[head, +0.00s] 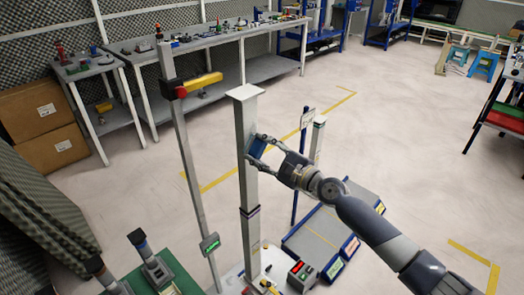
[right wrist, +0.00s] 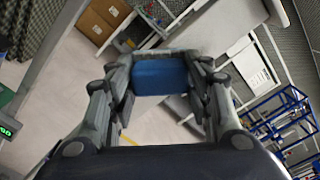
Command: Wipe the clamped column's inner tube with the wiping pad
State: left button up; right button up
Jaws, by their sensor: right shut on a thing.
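The clamped column stands upright at the middle of the head view, and its pale inner tube (head: 246,150) rises out of a thicker lower sleeve (head: 250,232) with a flat cap on top. My right gripper (head: 260,147) is shut on the blue wiping pad (head: 257,147), at the right side of the inner tube's upper half. The pad appears to be against the tube, but I cannot tell if it touches. In the right wrist view the pad (right wrist: 160,77) sits between both fingers. My left gripper is not in view.
A thin post (head: 190,170) with a red and yellow head stands left of the column. Low platforms (head: 325,238) lie to the right. A green-topped table (head: 165,270) is at lower left. Open floor lies right.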

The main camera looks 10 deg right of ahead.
jog(key=shift+x, duration=0.9)
